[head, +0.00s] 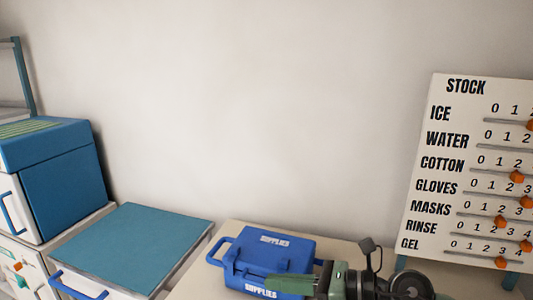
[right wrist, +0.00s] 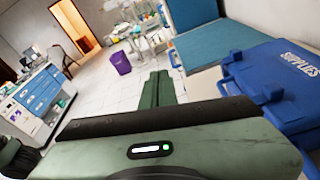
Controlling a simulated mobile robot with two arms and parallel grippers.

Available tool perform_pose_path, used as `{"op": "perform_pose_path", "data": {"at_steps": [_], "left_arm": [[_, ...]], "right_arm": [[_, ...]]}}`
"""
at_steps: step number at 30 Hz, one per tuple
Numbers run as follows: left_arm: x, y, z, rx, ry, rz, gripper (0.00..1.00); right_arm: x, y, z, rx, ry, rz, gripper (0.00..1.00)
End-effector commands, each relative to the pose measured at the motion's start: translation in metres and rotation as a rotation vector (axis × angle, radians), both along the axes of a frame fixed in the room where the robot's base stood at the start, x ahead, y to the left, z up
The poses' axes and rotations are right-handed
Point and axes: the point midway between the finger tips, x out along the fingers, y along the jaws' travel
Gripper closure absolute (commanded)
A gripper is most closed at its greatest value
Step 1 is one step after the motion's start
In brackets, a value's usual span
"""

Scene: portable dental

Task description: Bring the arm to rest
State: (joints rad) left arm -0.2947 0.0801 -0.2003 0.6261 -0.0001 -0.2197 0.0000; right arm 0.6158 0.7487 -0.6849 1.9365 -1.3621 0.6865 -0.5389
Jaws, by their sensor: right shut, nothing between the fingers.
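My right arm (head: 340,284) shows at the bottom of the head view, low in front of the blue supplies case. In the right wrist view, my right gripper (right wrist: 158,88) is shut, its green fingers together and empty, over open floor. The blue supplies case (head: 268,260) sits shut on a pale table; it also shows at the right of the wrist view (right wrist: 280,85), beside the gripper. I cannot tell the exact gap between them. My left gripper is not in view.
A stock board (head: 468,170) with orange sliders stands at the right. A teal-topped cabinet (head: 135,245) and a blue box (head: 62,180) stand at the left. In the wrist view, a purple bin (right wrist: 121,62) stands on the tiled floor and a drawer cabinet (right wrist: 38,100) is at the left.

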Motion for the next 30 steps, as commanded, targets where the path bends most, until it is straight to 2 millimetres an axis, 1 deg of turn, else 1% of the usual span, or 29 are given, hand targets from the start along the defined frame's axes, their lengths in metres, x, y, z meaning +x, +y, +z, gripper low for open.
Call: {"op": "perform_pose_path", "data": {"at_steps": [1,4,8,9,11,12,14,15,17,18,20,21,23,24,26,27,29,30], "left_arm": [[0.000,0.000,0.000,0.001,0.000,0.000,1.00],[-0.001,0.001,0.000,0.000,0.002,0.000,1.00],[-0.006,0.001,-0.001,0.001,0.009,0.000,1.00],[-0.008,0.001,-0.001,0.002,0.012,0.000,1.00],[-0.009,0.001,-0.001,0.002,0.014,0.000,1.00],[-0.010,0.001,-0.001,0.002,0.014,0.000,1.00],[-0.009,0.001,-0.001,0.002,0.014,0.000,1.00],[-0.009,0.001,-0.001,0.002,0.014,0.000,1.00],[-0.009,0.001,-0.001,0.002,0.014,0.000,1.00],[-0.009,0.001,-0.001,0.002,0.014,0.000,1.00],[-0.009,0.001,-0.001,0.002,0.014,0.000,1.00],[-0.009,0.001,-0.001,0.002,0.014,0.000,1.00],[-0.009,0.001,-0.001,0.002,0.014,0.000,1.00],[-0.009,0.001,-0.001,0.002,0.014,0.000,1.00],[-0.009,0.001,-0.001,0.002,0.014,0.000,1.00],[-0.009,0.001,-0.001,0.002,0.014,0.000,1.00],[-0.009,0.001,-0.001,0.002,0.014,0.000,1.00],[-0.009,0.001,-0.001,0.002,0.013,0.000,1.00]], "right_arm": [[-0.003,0.006,0.007,0.068,0.027,-0.012,1.00],[-0.006,0.014,0.027,0.233,0.093,-0.057,1.00],[-0.003,0.012,0.054,0.492,0.218,-0.144,1.00],[-0.001,0.008,0.062,0.586,0.269,-0.182,1.00],[0.005,-0.005,0.071,0.747,0.365,-0.254,1.00],[0.011,-0.018,0.075,0.869,0.446,-0.316,1.00],[0.020,-0.043,0.070,1.061,0.582,-0.428,1.00],[0.025,-0.064,0.061,1.187,0.678,-0.513,1.00],[0.030,-0.095,0.037,1.364,0.828,-0.653,1.00],[0.030,-0.115,0.015,1.473,0.929,-0.754,1.00],[0.023,-0.141,-0.023,1.617,1.074,-0.909,1.00],[0.014,-0.155,-0.049,1.697,1.164,-1.011,1.00],[-0.004,-0.172,-0.088,1.798,1.290,-1.165,1.00],[-0.019,-0.180,-0.113,1.855,1.370,-1.269,1.00],[-0.045,-0.188,-0.148,1.922,1.480,-1.421,1.00],[-0.064,-0.191,-0.167,1.956,1.544,-1.515,1.00],[-0.089,-0.194,-0.191,1.991,1.624,-1.644,1.00],[-0.106,-0.194,-0.205,2.008,1.672,-1.723,1.00]]}}
